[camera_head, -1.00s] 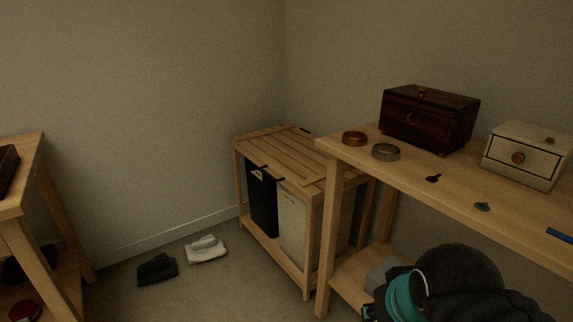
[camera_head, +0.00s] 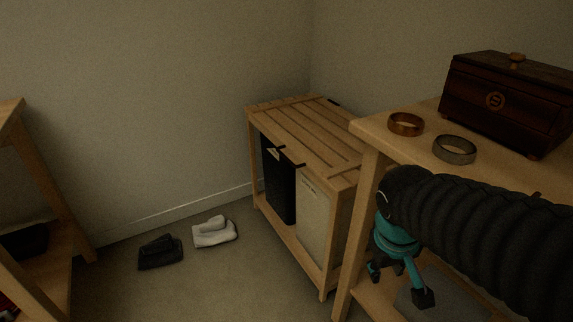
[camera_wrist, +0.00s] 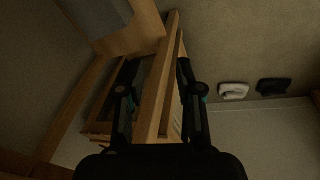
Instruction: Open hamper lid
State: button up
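The hamper is a light wooden frame with a slatted lid (camera_head: 318,130), which lies flat and closed on top. A black bag (camera_head: 279,190) and a cream bag (camera_head: 312,222) hang side by side inside it. Dark tabs show at the lid's front edge. My gripper (camera_head: 398,283) is right of the hamper, beyond the table's front leg in the picture and apart from the lid. In the wrist view my gripper (camera_wrist: 155,75) has its two fingers spread apart. A wooden beam appears between them, with no visible contact.
The table (camera_head: 375,137) beside the hamper holds a copper ring (camera_head: 406,124), a grey ring (camera_head: 455,149) and a dark wooden box (camera_head: 510,105). Dark shoes (camera_head: 160,252) and white shoes (camera_head: 215,232) lie on the floor. Open floor lies left of the hamper.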

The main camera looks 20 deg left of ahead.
jog(key=w+a+f+n+t+h+b, duration=0.1)
jog(key=w+a+f+n+h+b, duration=0.2)
jog(key=a, duration=0.4)
jog(key=w+a+f+n+t, duration=0.1)
jog(key=w+a+f+n, duration=0.1)
jog(key=w+a+f, duration=0.4)
jog(key=n+t+h+b, duration=0.1)
jog(key=n+t+b, duration=0.1)
jog(key=t, duration=0.9)
send_near(284, 158)
jog(key=x, duration=1)
jog(key=shift+w+d+f+b, duration=0.1)
jog(key=shift+w+d+b, duration=0.05)
jog(key=shift+w+b, duration=0.15)
grip_shut()
